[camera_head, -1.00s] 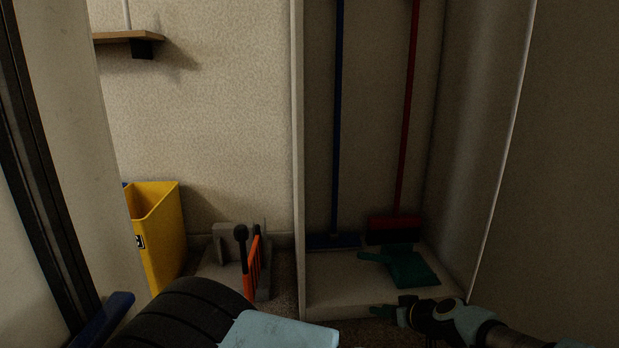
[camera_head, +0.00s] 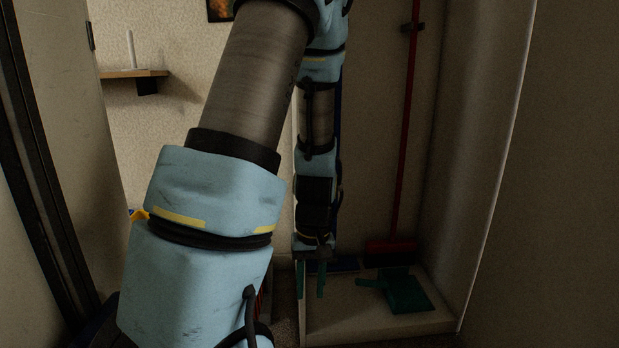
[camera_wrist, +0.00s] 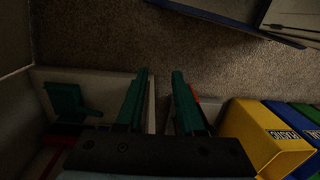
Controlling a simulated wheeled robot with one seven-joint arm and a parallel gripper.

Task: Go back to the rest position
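My gripper (camera_head: 310,284) hangs pointing down in front of the open closet, left of the green dustpan. Its two teal fingers are apart with nothing between them. In the wrist view my gripper (camera_wrist: 160,78) also shows open and empty, with brown carpet beyond the fingertips. My light blue arm is raised and bent across the middle of the head view. It hides much of the wall and part of the closet.
The closet floor holds a green dustpan (camera_head: 403,291) and a red broom (camera_head: 392,250). The dustpan also shows in the wrist view (camera_wrist: 70,103). A yellow bin (camera_wrist: 258,135) stands beside blue and green bins. A small wooden shelf (camera_head: 120,74) is on the back wall.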

